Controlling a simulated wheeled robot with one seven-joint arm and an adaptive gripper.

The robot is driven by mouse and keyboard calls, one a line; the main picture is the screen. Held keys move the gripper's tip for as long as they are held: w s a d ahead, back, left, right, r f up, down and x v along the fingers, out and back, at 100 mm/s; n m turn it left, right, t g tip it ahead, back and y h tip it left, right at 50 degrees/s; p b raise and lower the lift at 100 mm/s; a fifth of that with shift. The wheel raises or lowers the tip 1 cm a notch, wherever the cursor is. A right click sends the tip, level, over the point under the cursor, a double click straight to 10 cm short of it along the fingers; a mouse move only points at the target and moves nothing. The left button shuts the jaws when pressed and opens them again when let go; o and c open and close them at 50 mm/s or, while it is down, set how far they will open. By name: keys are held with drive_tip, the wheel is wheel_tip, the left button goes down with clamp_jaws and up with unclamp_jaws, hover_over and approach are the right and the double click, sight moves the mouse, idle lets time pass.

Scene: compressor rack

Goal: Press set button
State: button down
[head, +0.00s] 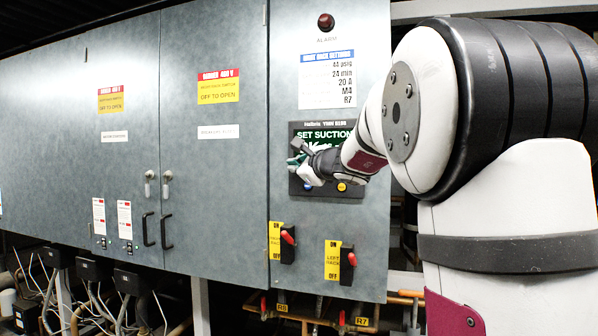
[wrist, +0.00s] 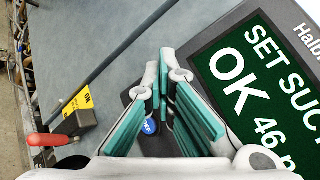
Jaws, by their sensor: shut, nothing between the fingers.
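The control panel (head: 299,133) is a dark unit on the grey cabinet. Its green screen (wrist: 258,75) reads "SET SUC…", "OK" and "46 p…" in the wrist view. A round blue button (wrist: 150,126) with small white lettering shows below the screen, partly hidden behind my fingers. A yellow button (head: 341,187) sits at the panel's lower edge in the head view. My gripper (head: 297,160) is shut and empty in front of the panel's left part; its teal-padded fingers (wrist: 165,82) meet near the blue button. I cannot tell whether they touch the panel.
Two red-handled rack switches (head: 288,237) (head: 347,260) with yellow ON/OFF plates stick out below the panel. A red alarm lamp (head: 326,22) and a white settings label (head: 327,79) are above it. Cabinet doors with black handles (head: 166,231) stand at left.

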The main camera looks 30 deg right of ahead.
drive_tip(key=shift+s+a+b, duration=0.3)
drive_tip(key=shift+s+a, duration=0.15)
drive_tip(key=shift+a, duration=0.05)
drive_tip(key=shift+a, duration=0.1)
drive_tip(key=shift+s+a+b, duration=0.35)
drive_tip(key=shift+s+a, duration=0.45)
drive_tip(key=shift+a, duration=0.15)
drive_tip(key=shift+s+a+b, duration=0.35)
drive_tip(key=shift+s+a, duration=0.4)
drive_tip(key=shift+a, duration=0.2)
